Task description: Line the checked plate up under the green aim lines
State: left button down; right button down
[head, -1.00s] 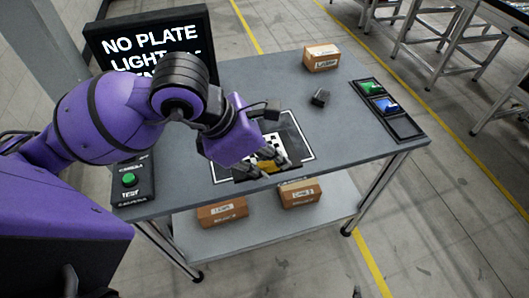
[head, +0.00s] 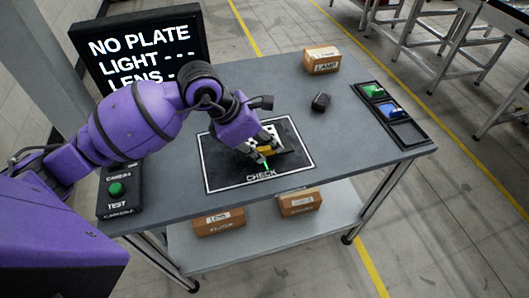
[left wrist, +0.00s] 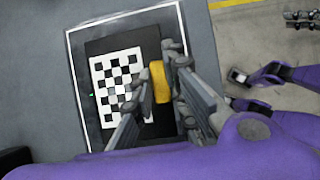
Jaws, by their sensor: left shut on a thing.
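The checked plate (left wrist: 118,80) is a dark board with a black-and-white check pattern, clear in the left wrist view. It lies over the black mat marked CHECK (head: 230,180), inside its white outline, slightly turned against that outline. My left gripper (head: 264,152) is shut on the plate's yellow grip (left wrist: 160,82). In the head view the gripper hides most of the plate. A short green aim line (head: 267,166) shows on the mat beside the fingers; a small green mark (left wrist: 91,95) shows left of the pattern in the wrist view. My right arm (left wrist: 272,75) shows small, its fingers unclear.
A screen (head: 145,50) reads NO PLATE, with blank LIGHT and LENS values. A box with a green TEST button (head: 116,188) stands at the table's left. A small dark block (head: 320,102), a carton (head: 322,60) and a tray (head: 408,133) with green and blue pieces are to the right.

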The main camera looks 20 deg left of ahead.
aim_at(265, 154)
pick_arm(q)
notch_tip(265, 154, down, 3)
jog(key=shift+w+f, duration=0.15)
pick_arm(e)
jog(key=shift+s+d, duration=0.1)
jog(key=shift+r, duration=0.1)
pick_arm(q)
jog(key=shift+f, duration=0.1)
jog(key=c, duration=1.7)
grip_release()
jog(key=shift+f, duration=0.1)
pick_arm(e)
jog(key=shift+w+a+r, duration=0.1)
jog(key=shift+w+a, duration=0.15)
jog(key=shift+w, duration=0.15)
